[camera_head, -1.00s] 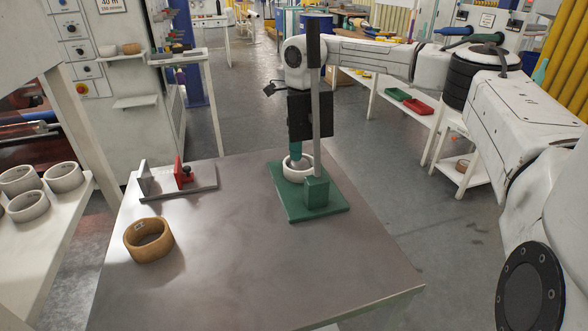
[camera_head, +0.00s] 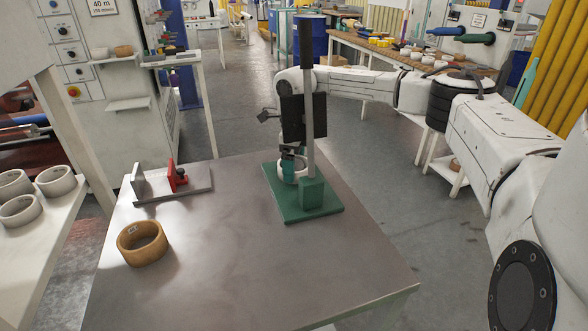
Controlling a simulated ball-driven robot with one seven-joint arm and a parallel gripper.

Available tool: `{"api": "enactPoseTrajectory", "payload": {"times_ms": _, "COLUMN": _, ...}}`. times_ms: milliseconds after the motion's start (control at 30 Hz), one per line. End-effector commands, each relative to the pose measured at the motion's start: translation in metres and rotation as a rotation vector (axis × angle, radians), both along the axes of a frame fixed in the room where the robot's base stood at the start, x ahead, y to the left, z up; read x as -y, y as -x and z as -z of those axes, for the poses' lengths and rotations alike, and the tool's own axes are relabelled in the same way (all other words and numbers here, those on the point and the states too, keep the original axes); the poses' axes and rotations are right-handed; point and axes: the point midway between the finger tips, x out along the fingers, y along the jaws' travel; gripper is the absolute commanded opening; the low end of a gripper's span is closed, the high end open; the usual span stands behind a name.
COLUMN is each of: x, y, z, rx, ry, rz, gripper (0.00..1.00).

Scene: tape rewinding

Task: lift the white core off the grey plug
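The white core (camera_head: 282,177) is a short ring at the green stand (camera_head: 325,211) on the grey table. Its near side shows, with something teal across its middle. The grey plug cannot be made out; it is hidden behind my gripper and the core. My gripper (camera_head: 289,160) points down at the core, its teal finger part overlapping the ring. The stand's grey post partly covers the gripper and the core's right side. I cannot tell whether the fingers are closed on the ring wall, or whether the core is clear of the plug.
A brown core (camera_head: 142,255) lies at the table's left. A grey fixture with a red block (camera_head: 173,173) is at the back left. Several white cores lie on a shelf (camera_head: 40,240) at far left. The stand's post (camera_head: 308,110) rises close beside my gripper. The table's front right is clear.

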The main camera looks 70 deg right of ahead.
Motion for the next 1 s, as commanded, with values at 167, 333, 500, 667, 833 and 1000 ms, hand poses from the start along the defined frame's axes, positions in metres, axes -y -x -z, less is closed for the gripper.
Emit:
{"api": "enactPoseTrajectory", "payload": {"times_ms": 167, "x": 0.000, "y": 0.000, "z": 0.000, "rx": -0.001, "ry": 0.000, "rz": 0.000, "gripper": 0.67}}
{"api": "enactPoseTrajectory", "payload": {"times_ms": 333, "x": 0.000, "y": 0.000, "z": 0.000, "rx": -0.001, "ry": -0.001, "rz": 0.000, "gripper": 0.64}}
{"api": "enactPoseTrajectory", "payload": {"times_ms": 500, "x": 0.000, "y": 0.000, "z": -0.002, "rx": -0.001, "ry": 0.000, "rz": 0.000, "gripper": 0.64}}
{"api": "enactPoseTrajectory", "payload": {"times_ms": 667, "x": 0.000, "y": 0.000, "z": -0.014, "rx": -0.001, "ry": 0.000, "rz": 0.000, "gripper": 0.64}}
{"api": "enactPoseTrajectory", "payload": {"times_ms": 833, "x": 0.001, "y": 0.000, "z": -0.040, "rx": 0.001, "ry": 0.003, "rz": 0.000, "gripper": 0.64}}
{"api": "enactPoseTrajectory", "payload": {"times_ms": 1000, "x": 0.001, "y": 0.000, "z": -0.072, "rx": 0.000, "ry": 0.003, "rz": 0.000, "gripper": 0.64}}
